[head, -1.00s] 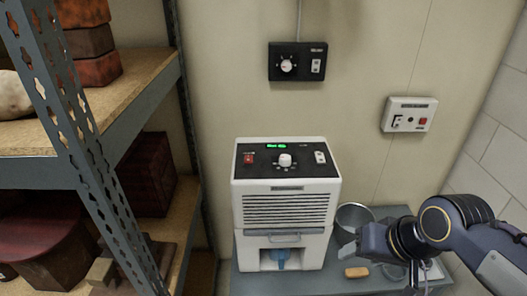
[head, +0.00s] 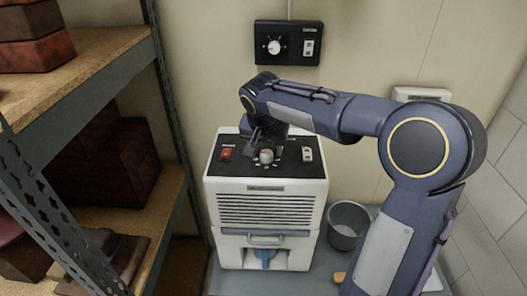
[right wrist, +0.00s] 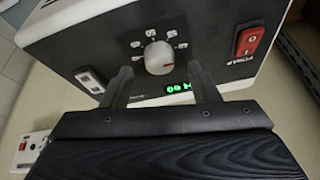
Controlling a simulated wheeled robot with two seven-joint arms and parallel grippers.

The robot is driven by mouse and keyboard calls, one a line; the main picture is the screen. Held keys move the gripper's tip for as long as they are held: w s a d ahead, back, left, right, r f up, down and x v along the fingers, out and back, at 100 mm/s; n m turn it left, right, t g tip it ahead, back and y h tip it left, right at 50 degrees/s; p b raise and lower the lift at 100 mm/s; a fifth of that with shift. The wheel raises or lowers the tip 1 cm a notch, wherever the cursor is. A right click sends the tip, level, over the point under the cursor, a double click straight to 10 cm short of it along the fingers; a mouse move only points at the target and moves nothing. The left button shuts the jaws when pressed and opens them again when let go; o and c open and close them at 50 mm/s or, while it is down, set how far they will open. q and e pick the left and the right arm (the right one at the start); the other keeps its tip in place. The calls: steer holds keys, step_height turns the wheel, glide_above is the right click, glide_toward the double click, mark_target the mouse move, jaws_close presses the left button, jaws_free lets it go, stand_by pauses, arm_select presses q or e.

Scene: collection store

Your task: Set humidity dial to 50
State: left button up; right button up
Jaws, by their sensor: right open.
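A white dehumidifier-like unit (head: 268,207) stands on a grey surface, with a black panel on top. A round pale dial (head: 267,156) sits mid-panel; the right wrist view shows the same dial (right wrist: 159,58) with a red pointer mark and a scale around it, too small to read. My right gripper (head: 262,138) is above the panel behind the dial. In the right wrist view my open right gripper (right wrist: 160,78) has one finger on each side of the dial, apart from it. A green display (right wrist: 179,87) is partly hidden. My left gripper is out of view.
A black wall box (head: 287,43) has another dial and a switch. A red switch (head: 226,153) and a white switch (head: 307,154) flank the unit's dial. A grey bucket (head: 348,224) stands to the right. Metal shelving (head: 163,100) is close on the left.

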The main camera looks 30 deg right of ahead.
mark_target(266, 154)
steer(key=shift+x, duration=1.65)
steer(key=shift+c, duration=0.4)
steer(key=c, duration=0.9)
